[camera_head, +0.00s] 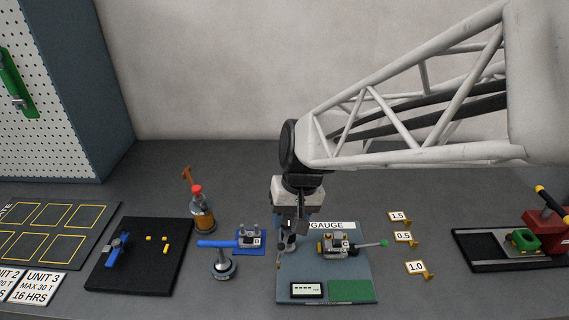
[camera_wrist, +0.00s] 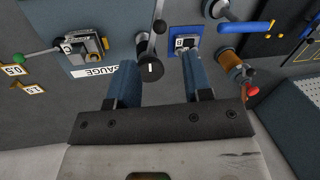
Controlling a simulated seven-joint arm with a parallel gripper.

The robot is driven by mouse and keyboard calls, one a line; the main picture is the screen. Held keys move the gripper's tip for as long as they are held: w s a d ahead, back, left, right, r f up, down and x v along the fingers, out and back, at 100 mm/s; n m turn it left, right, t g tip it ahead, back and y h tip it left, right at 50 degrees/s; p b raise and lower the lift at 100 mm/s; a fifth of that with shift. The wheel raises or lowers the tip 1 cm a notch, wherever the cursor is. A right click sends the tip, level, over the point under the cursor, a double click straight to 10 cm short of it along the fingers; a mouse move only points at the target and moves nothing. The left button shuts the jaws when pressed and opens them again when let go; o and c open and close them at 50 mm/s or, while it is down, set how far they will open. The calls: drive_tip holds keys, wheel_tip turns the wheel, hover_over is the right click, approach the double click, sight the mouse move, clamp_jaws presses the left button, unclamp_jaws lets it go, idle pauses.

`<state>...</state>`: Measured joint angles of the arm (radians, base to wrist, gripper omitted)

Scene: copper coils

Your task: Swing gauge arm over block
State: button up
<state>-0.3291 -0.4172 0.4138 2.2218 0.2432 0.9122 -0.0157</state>
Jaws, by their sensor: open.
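The gauge base plate (camera_head: 355,270) is blue-grey and lies under a GAUGE label (camera_head: 327,225). On it sits a small metal fixture holding a block (camera_head: 335,243), with a green-tipped lever (camera_head: 384,243) pointing right. In the wrist view this block (camera_wrist: 68,47) is at upper left, marked C. A dark round pivot top (camera_wrist: 150,68) with a ball-ended arm (camera_wrist: 160,26) shows near my fingers, apparently the gauge arm; it points away from block C's side. My gripper (camera_head: 290,245) is open and low at the plate's left edge. Whether its fingers touch the arm is unclear.
Number tags (camera_head: 403,237) stand right of the plate. A black tray (camera_head: 145,260) lies left.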

sight(282, 244)
drive_tip(key=shift+f, duration=0.15)
drive_tip(key=shift+s+a+f, duration=0.1)
drive_tip(key=shift+a+f, duration=0.15)
drive_tip(key=shift+f, duration=1)
drive_tip(key=shift+a+f, duration=0.2)
drive_tip(key=shift+f, duration=1)
drive_tip(key=shift+s+a+f, duration=0.1)
drive_tip(key=shift+a+f, duration=0.15)
drive_tip(key=shift+f, duration=1)
drive_tip(key=shift+c, duration=0.2)
clamp_jaws()
